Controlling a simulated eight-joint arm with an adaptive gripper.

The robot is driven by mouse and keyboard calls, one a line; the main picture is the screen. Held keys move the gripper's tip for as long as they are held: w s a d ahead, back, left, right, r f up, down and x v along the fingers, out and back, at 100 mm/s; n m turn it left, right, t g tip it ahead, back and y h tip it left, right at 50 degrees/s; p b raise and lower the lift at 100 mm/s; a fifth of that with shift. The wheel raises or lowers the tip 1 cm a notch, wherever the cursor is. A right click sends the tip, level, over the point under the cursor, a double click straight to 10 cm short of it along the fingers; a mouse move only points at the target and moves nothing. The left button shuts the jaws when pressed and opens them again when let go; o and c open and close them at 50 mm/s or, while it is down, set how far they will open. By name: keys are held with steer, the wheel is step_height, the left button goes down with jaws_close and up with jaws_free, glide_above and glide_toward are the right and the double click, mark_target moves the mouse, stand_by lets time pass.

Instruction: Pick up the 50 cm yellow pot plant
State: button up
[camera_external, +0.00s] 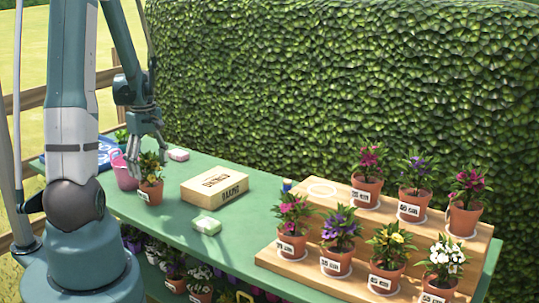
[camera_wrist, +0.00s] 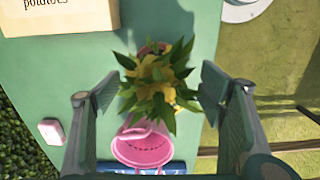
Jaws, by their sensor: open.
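A yellow-flowered plant in a terracotta pot (camera_external: 151,191) stands upright on the left part of the green table; its label is too small to read surely. My gripper (camera_external: 148,143) is open, right over this plant, with its fingers pointing down near the leaves. In the wrist view the yellow flowers (camera_wrist: 157,74) lie between the two spread fingers, with a gap on both sides; the pot is mostly hidden under the leaves. Another yellow-flowered plant (camera_external: 386,279) stands on the lower step of the wooden stand at the right.
A pink watering can (camera_external: 124,172) stands close behind the plant, also in the wrist view (camera_wrist: 142,148). A wooden box (camera_external: 214,186) and a pale block (camera_external: 207,226) are to the right. The wooden stand (camera_external: 330,287) holds several potted plants, with an empty white ring (camera_external: 322,190) on its upper step.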

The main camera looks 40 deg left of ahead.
steer(key=shift+f, duration=1.1)
steer(key=shift+f, duration=0.15)
steer(key=shift+w+f+b, duration=0.15)
steer(key=shift+f+b, duration=0.75)
steer(key=shift+f, duration=1.55)
steer(key=c, duration=1.2)
steer(key=shift+r, duration=0.1)
steer(key=shift+r+p, duration=1.1)
steer(key=shift+r, duration=3.85)
